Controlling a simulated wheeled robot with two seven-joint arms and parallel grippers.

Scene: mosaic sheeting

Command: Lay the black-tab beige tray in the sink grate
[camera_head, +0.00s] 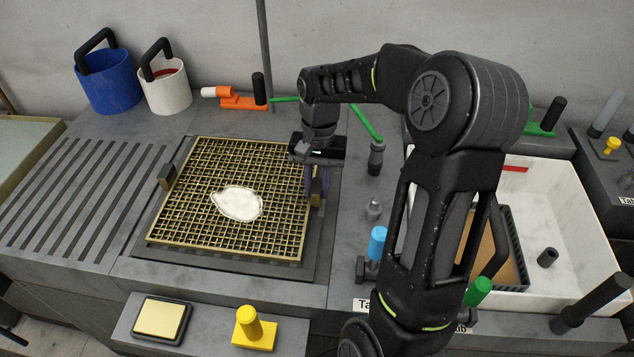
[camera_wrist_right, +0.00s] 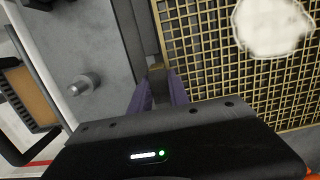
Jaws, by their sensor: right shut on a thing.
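The beige lattice tray (camera_head: 187,225) lies flat on a dark square frame on the counter, with a white patch on its mesh. A dark tab (camera_head: 167,177) stands at its left edge. The fingers and the lattice also show in the right wrist view (camera_wrist_right: 158,90). The black sink grate (camera_head: 512,248) is in the white sink to the right, with a brown panel within it, partly hidden by my right arm. My left gripper is out of view.
The white sink (camera_head: 585,225) has raised walls. A blue bucket (camera_head: 108,90) and white bucket (camera_head: 166,92) stand at the back left. A blue-topped knob (camera_head: 377,242) and a grey peg (camera_head: 374,208) stand between tray and sink. A yellow stamp-like block (camera_head: 252,328) is in front.

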